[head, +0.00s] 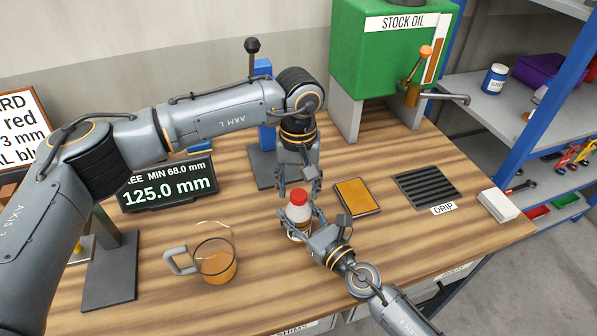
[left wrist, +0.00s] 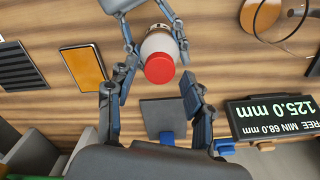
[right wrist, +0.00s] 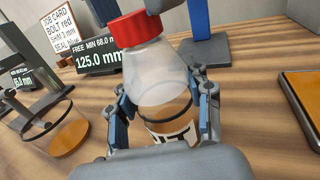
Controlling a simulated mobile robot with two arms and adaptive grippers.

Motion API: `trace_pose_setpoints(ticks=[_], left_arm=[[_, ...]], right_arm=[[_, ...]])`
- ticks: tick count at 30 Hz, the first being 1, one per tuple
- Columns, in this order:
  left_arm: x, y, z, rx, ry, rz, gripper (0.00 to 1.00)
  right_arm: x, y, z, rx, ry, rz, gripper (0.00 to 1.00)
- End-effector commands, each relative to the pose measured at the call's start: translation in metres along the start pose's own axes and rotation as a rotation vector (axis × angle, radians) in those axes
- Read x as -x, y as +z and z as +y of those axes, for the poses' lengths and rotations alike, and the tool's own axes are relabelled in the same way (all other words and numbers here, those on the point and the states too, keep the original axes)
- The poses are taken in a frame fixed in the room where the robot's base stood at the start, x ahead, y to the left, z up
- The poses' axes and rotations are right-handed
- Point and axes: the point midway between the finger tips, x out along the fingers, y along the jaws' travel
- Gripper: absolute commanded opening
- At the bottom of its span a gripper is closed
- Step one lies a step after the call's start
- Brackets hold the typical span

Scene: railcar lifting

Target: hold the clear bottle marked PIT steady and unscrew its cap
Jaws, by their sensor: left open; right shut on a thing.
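The clear bottle (right wrist: 152,78) stands upright on the wooden bench, with brownish contents low inside and a partly hidden label ending in "IT". Its red cap (head: 299,196) is on the neck; the cap also shows in the left wrist view (left wrist: 159,68). My right gripper (right wrist: 163,108) is shut on the bottle's body, one finger on each side. My left gripper (head: 299,184) points down from above, open, with its fingers apart around the space just over the cap. In the left wrist view the cap lies between those fingers; I cannot tell whether they touch it.
A glass jug (head: 216,262) with amber liquid stands at the left front. A display (head: 168,186) reads 125.0 mm. An orange-topped pad (head: 357,197) and a drip grate (head: 428,187) lie to the right. A green stock oil tank (head: 385,55) stands behind.

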Motion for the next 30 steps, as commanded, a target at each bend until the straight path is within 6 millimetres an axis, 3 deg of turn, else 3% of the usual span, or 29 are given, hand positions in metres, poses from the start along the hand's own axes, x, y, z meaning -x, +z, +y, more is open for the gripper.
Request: trace_pose_setpoints(ticks=[12,13,18,21,26,30], left_arm=[[-0.0117,-0.0001,0.0001,0.0,0.0,0.001,0.52],[-0.0117,0.0,0.0001,0.0,0.0,0.001,0.5],[-0.0116,0.0,0.0002,0.0,0.0,0.001,0.15],[-0.0116,0.0,0.0001,0.001,0.0,0.001,0.0],[-0.0115,0.0,-0.0001,0.052,-0.001,0.0,0.0],[-0.0114,0.0002,-0.0002,0.269,-0.001,0.0,0.0]], right_arm=[[0.0001,-0.0007,0.0,0.0,0.0,0.001,0.0],[0.0001,-0.0007,0.0,0.0,0.0,0.001,0.0],[0.0001,-0.0007,0.0,0.0,0.0,0.001,0.0],[0.0001,-0.0007,-0.0001,0.0,0.0,0.001,0.0],[0.0001,-0.0007,-0.0001,-0.001,0.0,0.001,0.0],[0.0001,-0.0007,-0.0002,-0.001,0.0,0.001,0.0]])
